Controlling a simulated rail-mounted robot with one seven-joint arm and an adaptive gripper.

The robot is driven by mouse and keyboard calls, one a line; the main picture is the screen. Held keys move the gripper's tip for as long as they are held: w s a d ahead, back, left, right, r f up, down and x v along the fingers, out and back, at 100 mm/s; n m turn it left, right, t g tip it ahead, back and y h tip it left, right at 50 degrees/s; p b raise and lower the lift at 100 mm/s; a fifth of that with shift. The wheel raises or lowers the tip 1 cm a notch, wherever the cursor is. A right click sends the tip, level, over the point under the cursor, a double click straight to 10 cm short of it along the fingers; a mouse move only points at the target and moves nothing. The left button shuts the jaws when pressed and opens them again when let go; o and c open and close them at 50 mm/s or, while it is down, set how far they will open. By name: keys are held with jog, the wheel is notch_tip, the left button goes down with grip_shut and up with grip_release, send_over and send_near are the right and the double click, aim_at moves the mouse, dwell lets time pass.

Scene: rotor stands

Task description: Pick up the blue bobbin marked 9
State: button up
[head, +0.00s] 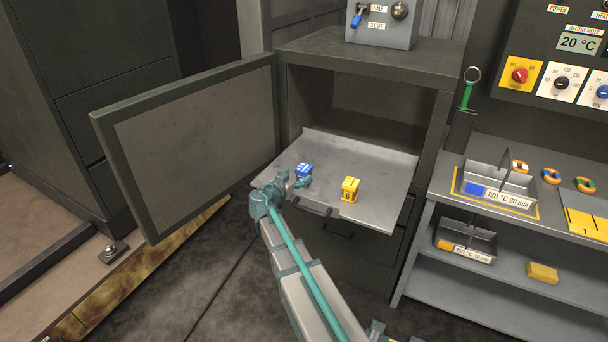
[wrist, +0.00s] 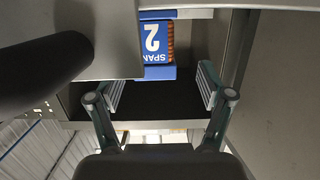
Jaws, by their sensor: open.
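A blue bobbin (head: 304,170) stands on the grey pull-out shelf of the open cabinet. In the wrist view the blue bobbin (wrist: 152,38) shows a blue label reading "SPAN" and what looks like a 2, with copper-coloured winding beside it. I see no 9 on it. Part of it is hidden behind a grey surface. My gripper (head: 297,183) is at the bobbin's near side in the head view. In the wrist view my gripper (wrist: 161,88) has its fingers spread with nothing between the tips, and the bobbin lies beyond them.
A yellow bobbin (head: 350,189) stands to the right on the same shelf (head: 385,170). The cabinet door (head: 190,140) hangs open at left. A side rack at right holds a tray (head: 497,188), a lower tray (head: 466,242) and several coloured rings.

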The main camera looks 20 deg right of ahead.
aim_at(301, 173)
jog(key=p+x, duration=0.2)
jog(key=x, duration=0.2)
jog(key=shift+s+d+r, duration=0.1)
jog(key=shift+d+r, duration=0.05)
jog(key=shift+d, duration=0.4)
jog(key=c, duration=1.4)
jog(key=shift+c, duration=0.4)
